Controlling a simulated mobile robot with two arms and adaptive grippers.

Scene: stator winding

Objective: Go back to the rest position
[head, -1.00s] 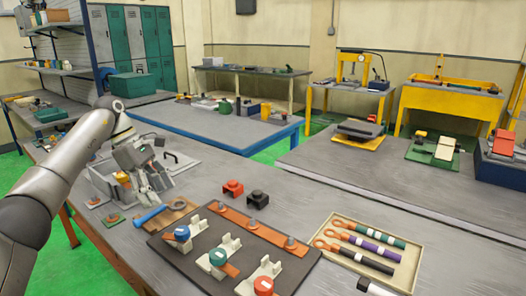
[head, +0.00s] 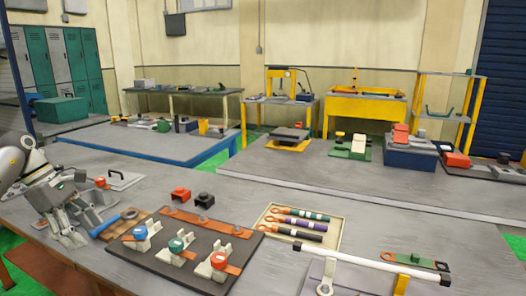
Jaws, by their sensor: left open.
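My left gripper (head: 72,238) is at the left edge of the head view, pointing down over the near left of the workbench (head: 135,280). Its fingers are spread and nothing shows between them. A blue-handled tool (head: 106,227) lies just right of it. A dark board (head: 165,266) stands right of that, with a copper-coloured bar (head: 202,222) and white clamps with blue (head: 140,234), teal (head: 176,245) and red (head: 218,261) knobs. My right gripper is out of view.
A beige tray (head: 333,243) holds three cables with ring ends. A red block (head: 180,195) and a black block (head: 204,200) sit behind the board. A long white bar (head: 370,261) spans the lower right. Bare bench shows behind the tray.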

